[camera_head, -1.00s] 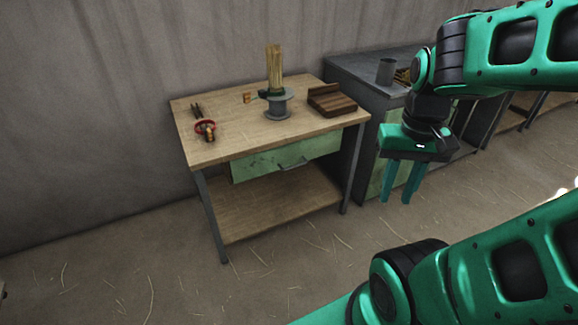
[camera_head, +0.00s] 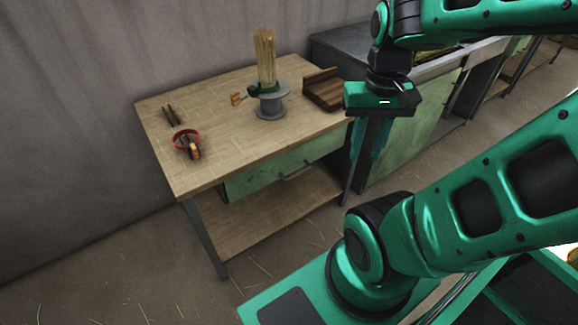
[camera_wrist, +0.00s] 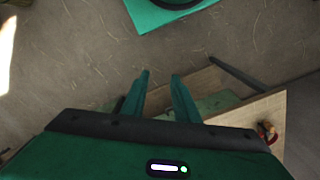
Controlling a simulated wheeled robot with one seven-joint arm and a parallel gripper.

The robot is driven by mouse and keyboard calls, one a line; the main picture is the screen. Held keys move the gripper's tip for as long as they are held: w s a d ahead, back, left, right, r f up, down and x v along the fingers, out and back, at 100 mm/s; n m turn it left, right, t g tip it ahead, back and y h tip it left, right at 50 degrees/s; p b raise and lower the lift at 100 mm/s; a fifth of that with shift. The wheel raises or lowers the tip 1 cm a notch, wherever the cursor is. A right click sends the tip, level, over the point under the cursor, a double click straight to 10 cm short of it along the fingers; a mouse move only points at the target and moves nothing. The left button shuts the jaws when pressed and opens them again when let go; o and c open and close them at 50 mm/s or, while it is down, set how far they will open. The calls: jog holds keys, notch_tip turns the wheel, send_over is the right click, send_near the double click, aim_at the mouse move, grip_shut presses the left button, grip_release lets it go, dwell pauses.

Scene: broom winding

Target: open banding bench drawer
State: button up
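The banding bench (camera_head: 240,135) is a wooden-topped table with a lower shelf and grey metal legs. Its green drawer (camera_head: 262,172) sits under the front of the top and looks shut. The drawer's dark bar handle (camera_head: 298,172) is on its right half. My gripper (camera_head: 364,158) points down in the air to the right of the handle, near the bench's front right corner, apart from it. In the wrist view its two fingers (camera_wrist: 160,74) are spread with nothing between them. The wrist view also shows part of the bench top (camera_wrist: 264,118); the handle cannot be made out there.
On the bench stand a grey spool (camera_head: 271,106) with a straw bundle (camera_head: 265,55), a wooden tray (camera_head: 322,92), and a red ring-shaped item (camera_head: 184,138) with small tools. A grey-topped cabinet (camera_head: 400,155) stands behind to the right. The floor (camera_head: 150,270) before the bench is clear.

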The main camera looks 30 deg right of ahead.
jog(key=shift+w+d, duration=0.1)
jog(key=shift+w, duration=0.25)
jog(key=shift+s, duration=0.1)
jog(key=w+d+f+g, duration=0.1)
jog(key=w+d+f, duration=0.2)
jog(key=w+f, duration=0.15)
jog(key=m+t+y, duration=0.4)
jog(key=t+y, duration=0.8)
send_near(301, 173)
jog(key=x, duration=1.1)
jog(key=shift+f, duration=0.15)
